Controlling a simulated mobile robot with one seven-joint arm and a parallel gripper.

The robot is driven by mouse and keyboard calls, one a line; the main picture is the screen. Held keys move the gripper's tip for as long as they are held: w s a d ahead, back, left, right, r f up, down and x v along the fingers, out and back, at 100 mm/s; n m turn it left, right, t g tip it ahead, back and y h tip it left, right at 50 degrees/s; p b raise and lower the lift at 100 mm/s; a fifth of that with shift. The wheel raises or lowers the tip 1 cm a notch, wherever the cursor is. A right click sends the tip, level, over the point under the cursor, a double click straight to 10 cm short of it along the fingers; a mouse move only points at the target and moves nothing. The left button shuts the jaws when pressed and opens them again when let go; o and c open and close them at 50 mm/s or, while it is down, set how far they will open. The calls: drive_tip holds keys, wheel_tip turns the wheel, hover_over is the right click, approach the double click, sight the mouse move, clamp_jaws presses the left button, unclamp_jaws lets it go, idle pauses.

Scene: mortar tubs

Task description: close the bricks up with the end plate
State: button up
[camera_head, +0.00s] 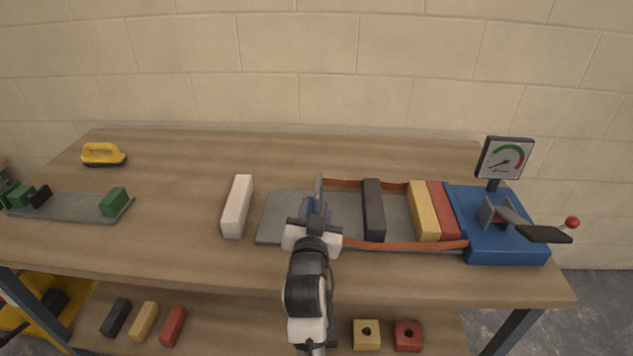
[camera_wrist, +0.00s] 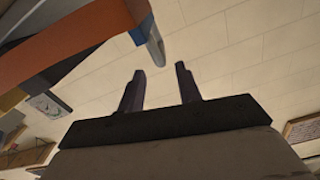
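The end plate (camera_head: 319,188) is a narrow grey upright piece near the left part of a grey tray (camera_head: 275,220), partly hidden behind my gripper (camera_head: 315,208). In the wrist view, what seems to be its grey rounded edge (camera_wrist: 153,42) lies beyond the fingers, apart from them. My gripper (camera_wrist: 159,69) is open, its two dark fingers parted with nothing between them. On the tray stand a dark brick (camera_head: 373,210), then, after a gap, a yellow brick (camera_head: 423,211) and a red brick (camera_head: 443,210) against the blue base (camera_head: 500,245). Orange-brown straps (camera_head: 400,245) run along both sides.
A white block (camera_head: 237,206) lies on the table left of the tray. The blue base carries a gauge (camera_head: 505,158) and a lever with a red knob (camera_head: 572,222). A yellow-handled tool (camera_head: 102,154) sits at the back left. Spare bricks (camera_head: 144,321) lie on the lower shelf.

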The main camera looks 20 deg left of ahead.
sight(317, 193)
drive_tip(key=p+x, duration=0.1)
drive_tip(key=x, duration=0.7)
drive_tip(key=shift+w+a+p, duration=0.15)
drive_tip(key=shift+w+p, duration=0.05)
drive_tip(key=shift+p, duration=0.15)
clamp_jaws()
